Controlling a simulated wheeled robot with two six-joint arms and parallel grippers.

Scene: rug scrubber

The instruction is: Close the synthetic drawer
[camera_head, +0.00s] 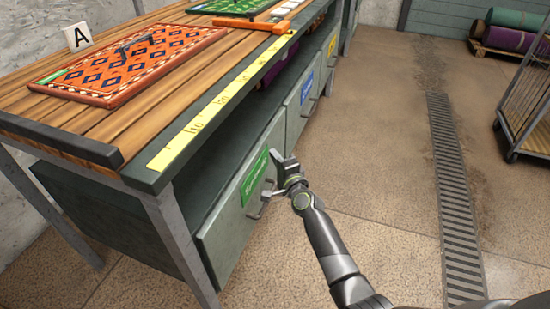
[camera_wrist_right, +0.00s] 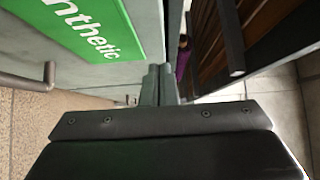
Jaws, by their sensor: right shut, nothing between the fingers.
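The synthetic drawer (camera_head: 228,217) is the nearest grey front under the workbench, with a green label (camera_head: 254,178) and a metal handle (camera_head: 266,198). Its front seems to stand out a little from the bench frame; I cannot tell exactly how far. In the right wrist view the label (camera_wrist_right: 88,28) reads "nthetic", and part of a handle (camera_wrist_right: 35,80) shows at the left. My right gripper (camera_head: 284,164) is shut and empty at the upper far part of this front, close beside the label. Its fingertips (camera_wrist_right: 158,82) show near the panel's edge; contact cannot be told. My left gripper is out of view.
The wooden workbench top (camera_head: 65,112) holds an orange patterned rug (camera_head: 135,62), and a yellow ruler (camera_head: 215,108) runs along its edge. Another drawer with a blue label (camera_head: 306,87) is farther along. A wire cart (camera_head: 530,100) stands right; the floor between is clear.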

